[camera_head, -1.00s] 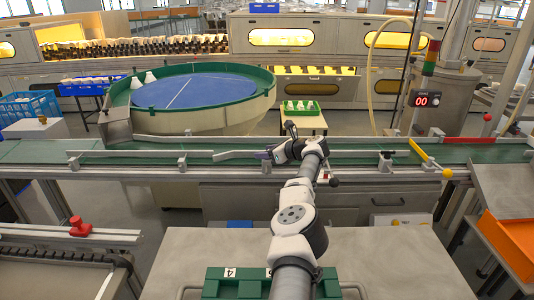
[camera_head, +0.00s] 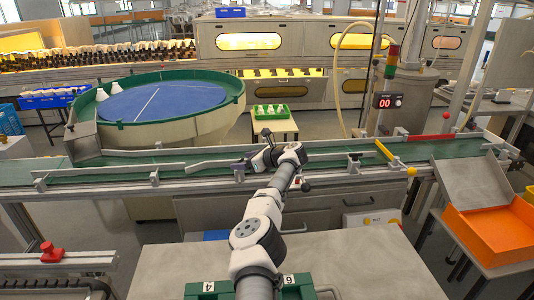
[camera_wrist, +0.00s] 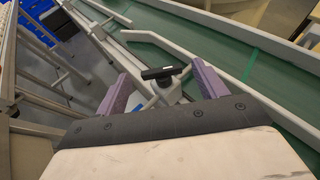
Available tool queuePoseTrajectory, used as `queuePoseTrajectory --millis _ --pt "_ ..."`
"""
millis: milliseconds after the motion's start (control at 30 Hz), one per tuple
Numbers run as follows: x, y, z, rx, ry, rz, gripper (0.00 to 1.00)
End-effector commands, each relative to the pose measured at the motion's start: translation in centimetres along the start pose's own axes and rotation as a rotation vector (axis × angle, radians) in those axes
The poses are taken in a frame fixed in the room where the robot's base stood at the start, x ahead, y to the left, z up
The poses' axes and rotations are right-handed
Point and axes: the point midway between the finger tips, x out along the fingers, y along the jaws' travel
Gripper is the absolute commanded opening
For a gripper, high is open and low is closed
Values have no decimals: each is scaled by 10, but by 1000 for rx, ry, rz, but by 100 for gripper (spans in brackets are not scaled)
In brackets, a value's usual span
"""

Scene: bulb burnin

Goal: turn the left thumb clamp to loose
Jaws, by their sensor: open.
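The left thumb clamp (camera_wrist: 161,73) shows in the wrist view as a black bar handle on a grey block at the conveyor's guide rail. The bar lies roughly crosswise between the two purple fingers of my gripper (camera_wrist: 162,80). My gripper is open, with a gap between each finger and the bar. In the head view, my gripper (camera_head: 246,164) is at the near guide rail, and my wrist partly hides the clamp there. Another black-knobbed clamp (camera_head: 354,159) stands farther right on the same rail.
The green conveyor belt (camera_head: 330,167) runs across behind the rail. An angled grey guide bar (camera_head: 212,164) lies just left of my gripper. A yellow bar (camera_head: 384,150) and orange bin (camera_head: 490,232) are at right. A round blue turntable (camera_head: 165,97) stands behind.

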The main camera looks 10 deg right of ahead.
Motion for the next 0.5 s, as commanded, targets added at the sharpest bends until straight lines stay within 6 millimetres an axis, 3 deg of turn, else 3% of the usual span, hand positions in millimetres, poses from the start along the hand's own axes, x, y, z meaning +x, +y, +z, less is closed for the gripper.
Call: queuePoseTrajectory --millis 500 --pt "-92 -1 -1 -1 -2 -3 71"
